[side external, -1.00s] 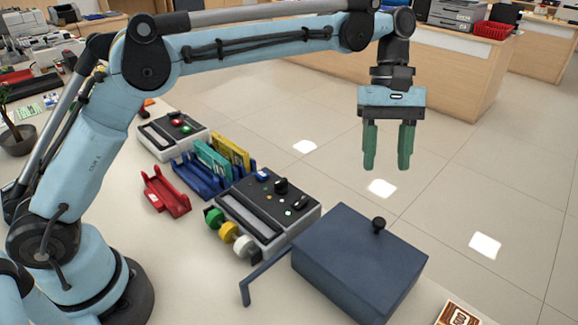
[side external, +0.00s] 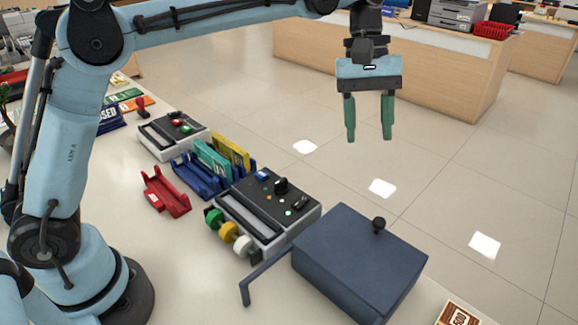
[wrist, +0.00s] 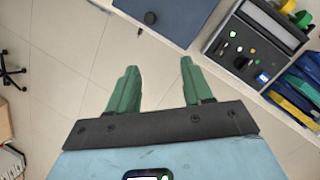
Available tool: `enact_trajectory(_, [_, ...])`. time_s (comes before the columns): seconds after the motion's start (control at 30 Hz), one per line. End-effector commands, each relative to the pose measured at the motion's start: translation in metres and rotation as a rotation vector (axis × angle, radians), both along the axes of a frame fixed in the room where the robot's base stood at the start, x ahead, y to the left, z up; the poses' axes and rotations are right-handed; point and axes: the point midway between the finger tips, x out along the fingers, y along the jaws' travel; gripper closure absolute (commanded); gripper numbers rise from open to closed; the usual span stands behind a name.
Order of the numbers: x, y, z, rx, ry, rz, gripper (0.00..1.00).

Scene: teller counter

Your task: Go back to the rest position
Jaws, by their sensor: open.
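My gripper (side external: 368,118) hangs fingers down in the side view, high above and beyond the counter's far edge. Its two green fingers are apart with nothing between them. The wrist view also shows the gripper (wrist: 157,85), its fingers spread over bare floor. No object touches it.
Below are a dark blue box (side external: 350,262) with a black knob, a grey control panel (side external: 262,212), a blue rack (side external: 200,182) with teal and yellow pieces, a red holder (side external: 165,192) and a second panel (side external: 173,135). The air around my gripper is clear.

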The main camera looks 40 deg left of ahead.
Motion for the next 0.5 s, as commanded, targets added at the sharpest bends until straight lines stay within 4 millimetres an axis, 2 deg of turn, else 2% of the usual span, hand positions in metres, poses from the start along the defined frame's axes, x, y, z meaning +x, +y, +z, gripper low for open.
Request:
enact_trajectory(0.03, [-0.006, 0.011, 0.004, 0.002, -0.044, -0.017, 0.50])
enact_trajectory(0.23, [-0.028, 0.049, 0.008, 0.029, -0.228, -0.114, 0.50])
enact_trajectory(0.5, [-0.070, 0.099, -0.004, 0.118, -0.459, -0.262, 0.50])
